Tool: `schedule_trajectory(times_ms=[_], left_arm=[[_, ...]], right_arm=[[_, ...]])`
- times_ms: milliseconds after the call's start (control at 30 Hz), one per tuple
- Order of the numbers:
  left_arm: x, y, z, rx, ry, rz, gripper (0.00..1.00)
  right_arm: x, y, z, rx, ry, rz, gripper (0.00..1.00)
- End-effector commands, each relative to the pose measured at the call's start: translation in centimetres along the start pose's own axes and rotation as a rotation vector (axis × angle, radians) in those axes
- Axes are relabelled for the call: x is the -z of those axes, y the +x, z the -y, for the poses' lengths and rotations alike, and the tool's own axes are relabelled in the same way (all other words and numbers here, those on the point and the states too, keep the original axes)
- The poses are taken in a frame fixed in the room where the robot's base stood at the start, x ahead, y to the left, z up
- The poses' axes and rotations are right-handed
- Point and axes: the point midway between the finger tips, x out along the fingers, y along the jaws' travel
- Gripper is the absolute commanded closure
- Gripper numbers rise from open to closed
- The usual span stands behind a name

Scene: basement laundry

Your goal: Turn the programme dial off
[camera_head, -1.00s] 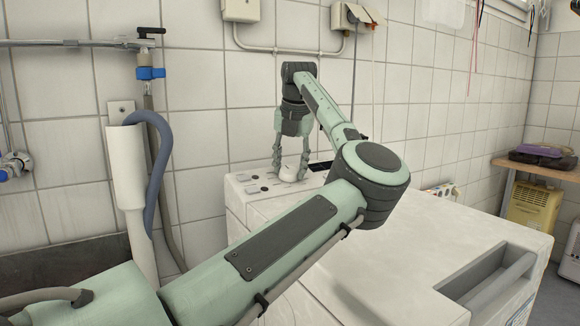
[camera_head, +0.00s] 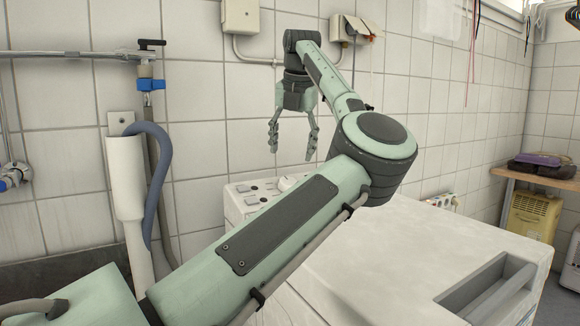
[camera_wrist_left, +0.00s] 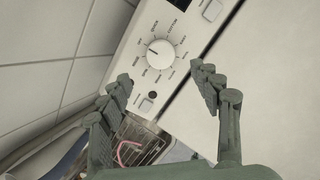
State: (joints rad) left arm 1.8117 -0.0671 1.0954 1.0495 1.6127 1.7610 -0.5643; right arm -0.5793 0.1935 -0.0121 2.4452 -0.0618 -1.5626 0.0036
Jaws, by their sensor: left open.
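The programme dial (camera_head: 288,183) is a round white knob on the top panel of the white washing machine (camera_head: 400,235). In the left wrist view the dial (camera_wrist_left: 161,54) shows from above, ringed by small printed labels, with its mark pointing left. I cannot read for sure which label it points at. My left gripper (camera_head: 292,153) is open and empty, pointing down above the dial and apart from it. In the left wrist view its fingers (camera_wrist_left: 161,74) are spread wide. My arm hides part of the panel. My right gripper is not in view.
Square buttons (camera_head: 252,199) sit left of the dial.

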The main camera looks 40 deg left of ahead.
Motion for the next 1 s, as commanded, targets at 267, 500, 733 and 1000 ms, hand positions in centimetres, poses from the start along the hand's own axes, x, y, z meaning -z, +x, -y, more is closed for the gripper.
schedule_trajectory(times_ms=[267, 500, 733, 1000], left_arm=[[0.0, -3.2, 0.0, -0.001, 0.000, 0.000, 0.36], [0.0, -3.4, 0.0, -0.001, 0.000, -0.002, 0.36], [0.0, -3.4, 0.0, -0.001, 0.000, -0.001, 0.36], [0.0, -3.4, 0.0, -0.001, 0.000, -0.001, 0.36]], right_arm=[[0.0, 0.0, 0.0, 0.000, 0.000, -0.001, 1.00], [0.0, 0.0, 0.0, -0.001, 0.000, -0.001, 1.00], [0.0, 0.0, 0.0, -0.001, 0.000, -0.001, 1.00], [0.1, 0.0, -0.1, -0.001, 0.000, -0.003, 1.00]])
